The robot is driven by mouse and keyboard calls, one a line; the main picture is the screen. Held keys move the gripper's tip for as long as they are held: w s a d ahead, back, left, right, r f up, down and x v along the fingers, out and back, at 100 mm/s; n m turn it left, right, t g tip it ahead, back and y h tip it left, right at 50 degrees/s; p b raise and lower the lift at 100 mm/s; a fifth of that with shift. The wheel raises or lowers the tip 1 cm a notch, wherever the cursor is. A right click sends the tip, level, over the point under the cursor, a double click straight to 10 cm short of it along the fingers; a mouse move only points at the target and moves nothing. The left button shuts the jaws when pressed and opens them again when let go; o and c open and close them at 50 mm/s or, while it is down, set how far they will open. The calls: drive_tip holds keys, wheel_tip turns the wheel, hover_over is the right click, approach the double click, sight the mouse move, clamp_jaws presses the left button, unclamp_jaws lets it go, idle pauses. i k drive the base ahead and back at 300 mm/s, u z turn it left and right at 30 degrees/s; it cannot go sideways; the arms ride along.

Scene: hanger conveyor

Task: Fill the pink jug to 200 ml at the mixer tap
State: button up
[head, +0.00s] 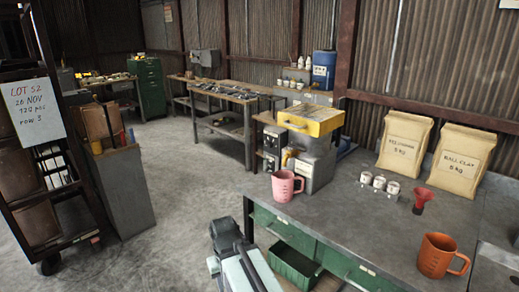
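The pink jug (284,187) stands upright on the near left corner of the grey workbench, with its handle to the right. I cannot see inside it or read any level marks. No mixer tap can be made out for certain; a grey machine with a yellow top (311,119) stands behind the jug, with a small yellow part on its front. My arm shows at the bottom centre, and its dark end, my gripper (228,240), is left of the workbench, below and apart from the jug. Its fingers cannot be made out clearly.
An orange jug (438,256) stands at the workbench's near right. A red funnel (422,199), small white pots (379,182) and two paper sacks (404,140) are behind it. A green open bin (294,266) sits below the bench front.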

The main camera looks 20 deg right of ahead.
sight(290, 145)
drive_tip(key=u, duration=0.8)
drive_tip(key=k, duration=0.75)
drive_tip(key=z, duration=0.6)
drive_tip(key=i, duration=1)
drive_tip(key=u, duration=0.05)
